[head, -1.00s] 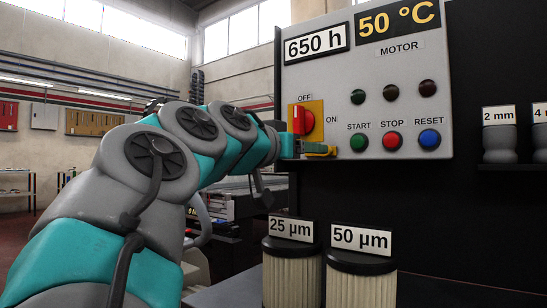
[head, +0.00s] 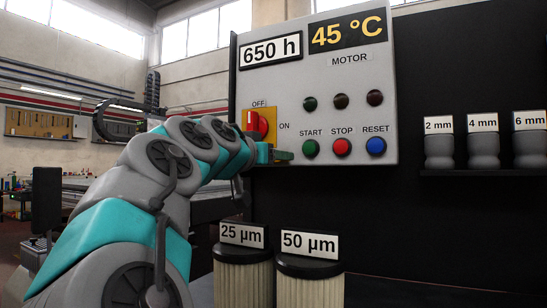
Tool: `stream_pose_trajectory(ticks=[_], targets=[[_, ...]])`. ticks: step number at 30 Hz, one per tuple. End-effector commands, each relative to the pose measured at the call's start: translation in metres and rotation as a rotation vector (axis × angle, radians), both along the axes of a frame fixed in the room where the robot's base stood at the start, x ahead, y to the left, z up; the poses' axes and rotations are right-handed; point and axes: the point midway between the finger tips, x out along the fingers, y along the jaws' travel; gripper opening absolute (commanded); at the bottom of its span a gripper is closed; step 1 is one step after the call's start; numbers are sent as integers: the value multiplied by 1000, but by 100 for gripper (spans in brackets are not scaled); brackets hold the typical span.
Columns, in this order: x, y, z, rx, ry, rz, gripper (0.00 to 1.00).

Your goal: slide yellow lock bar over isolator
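The isolator (head: 263,125) is a red rotary knob on a yellow plate at the lower left of the grey panel, between the marks OFF and ON. My gripper (head: 283,156) is just below and right of it, at the panel's lower edge, close to the START button. The gripper is small and seen from behind my arm, so I cannot tell whether its fingers are open or shut, or whether it touches the panel. I cannot make out a separate yellow lock bar. My arm hides the lower left of the isolator plate.
The panel (head: 375,75) has green START (head: 310,148), red STOP (head: 341,147) and blue RESET (head: 375,146) buttons beside the gripper. Filters marked 25 µm (head: 243,280) and 50 µm (head: 310,290) stand below. Labelled nozzles (head: 483,152) sit on a shelf at right.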

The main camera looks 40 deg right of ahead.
Motion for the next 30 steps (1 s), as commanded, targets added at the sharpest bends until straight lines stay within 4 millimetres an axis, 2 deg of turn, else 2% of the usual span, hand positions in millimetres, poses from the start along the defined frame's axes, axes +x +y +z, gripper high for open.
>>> stream_pose_trajectory(ticks=[2,14,30], targets=[[0,0,0,0,0,0,46],[0,0,0,1,0,0,1],[0,0,0,1,0,0,0]])
